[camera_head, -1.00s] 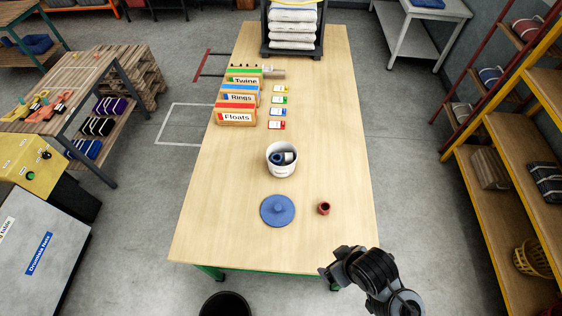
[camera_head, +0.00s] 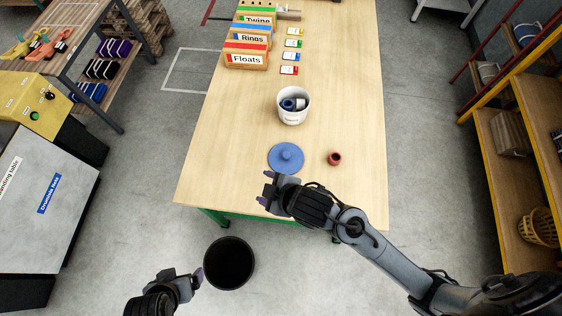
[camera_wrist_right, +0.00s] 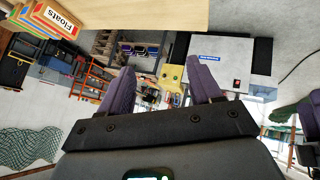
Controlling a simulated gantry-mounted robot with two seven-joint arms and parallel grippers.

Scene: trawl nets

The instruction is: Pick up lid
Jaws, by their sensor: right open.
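The blue round lid (camera_head: 286,158) with a raised centre knob lies flat near the front edge of the wooden table in the head view. My right gripper (camera_head: 266,188) is open and empty, just in front of the lid and apart from it. Its purple fingers (camera_wrist_right: 161,88) stand wide apart in the right wrist view, with nothing between them; the lid does not show there. My left gripper (camera_head: 184,276) is low at the bottom left, off the table, with its fingers apart and empty.
A white bucket (camera_head: 293,119) holding dark blue items stands behind the lid. A small red cup (camera_head: 334,159) is right of the lid. Boxes labelled Floats (camera_head: 247,60), Rings and Twine stand farther back. A black bin (camera_head: 229,263) stands on the floor in front.

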